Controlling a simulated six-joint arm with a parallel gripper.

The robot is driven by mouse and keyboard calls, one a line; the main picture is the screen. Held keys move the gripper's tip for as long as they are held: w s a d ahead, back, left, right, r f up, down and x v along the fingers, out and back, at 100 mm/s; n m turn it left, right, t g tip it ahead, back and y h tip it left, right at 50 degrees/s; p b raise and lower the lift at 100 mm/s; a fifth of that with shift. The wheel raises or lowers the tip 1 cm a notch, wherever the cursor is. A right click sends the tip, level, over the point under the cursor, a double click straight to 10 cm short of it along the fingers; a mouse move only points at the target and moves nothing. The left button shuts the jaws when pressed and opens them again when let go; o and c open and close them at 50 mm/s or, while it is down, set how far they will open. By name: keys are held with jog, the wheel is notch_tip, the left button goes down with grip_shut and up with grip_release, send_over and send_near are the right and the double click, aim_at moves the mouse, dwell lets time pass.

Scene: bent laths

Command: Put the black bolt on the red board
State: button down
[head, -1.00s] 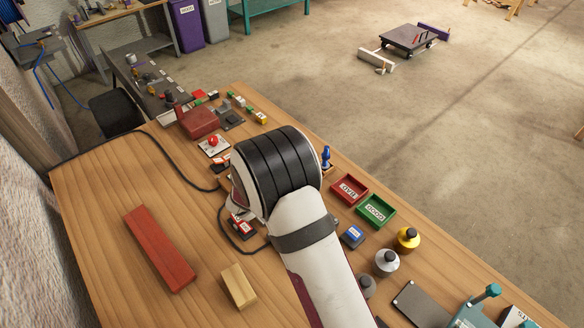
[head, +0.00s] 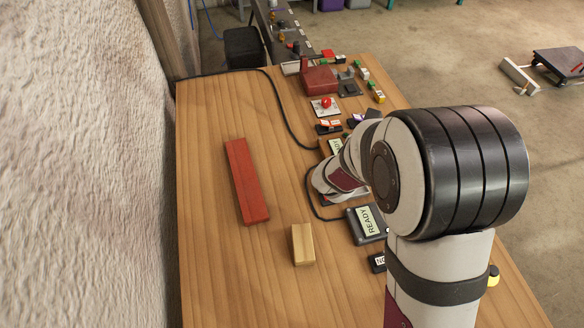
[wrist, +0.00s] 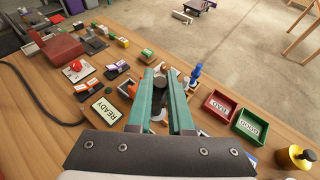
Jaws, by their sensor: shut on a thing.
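My gripper (wrist: 160,78) has two teal fingers, seen from behind in the wrist view. They are close together, with a small dark piece between their tips that looks like the black bolt (wrist: 159,84); the fingers hide most of it. In the wrist view the gripper is over the bench between the READY sign and the red bin. In the head view my arm hides the gripper and the bolt. The red board (head: 246,181) is a long bar lying flat on the left of the bench in the head view, well apart from my arm.
A pale wood block (head: 303,244) lies near the red board. The READY sign (wrist: 103,108), a red button (wrist: 76,67), a blue-handled tool (wrist: 195,74), a red bin (wrist: 221,104) and a green bin (wrist: 251,125) surround the gripper. A black cable (head: 286,118) crosses the bench. Wood around the board is clear.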

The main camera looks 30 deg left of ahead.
jog(key=s+a+n+y, duration=0.3)
jog(key=s+a, duration=0.2)
jog(key=a, duration=0.5)
jog(key=s+a+n+y, duration=0.25)
jog(key=s+a, duration=0.25)
jog(key=a, duration=0.4)
jog(key=shift+y, duration=0.25)
jog(key=s+a+f, duration=0.1)
jog(key=a+f, duration=0.2)
jog(key=s+a+f, duration=0.2)
jog(key=a+f, duration=0.1)
jog(key=s+a+f, duration=0.1)
jog(key=a+f, duration=0.2)
jog(key=f, duration=0.1)
jog(key=shift+s+a, duration=0.3)
jog(key=shift+a, duration=0.1)
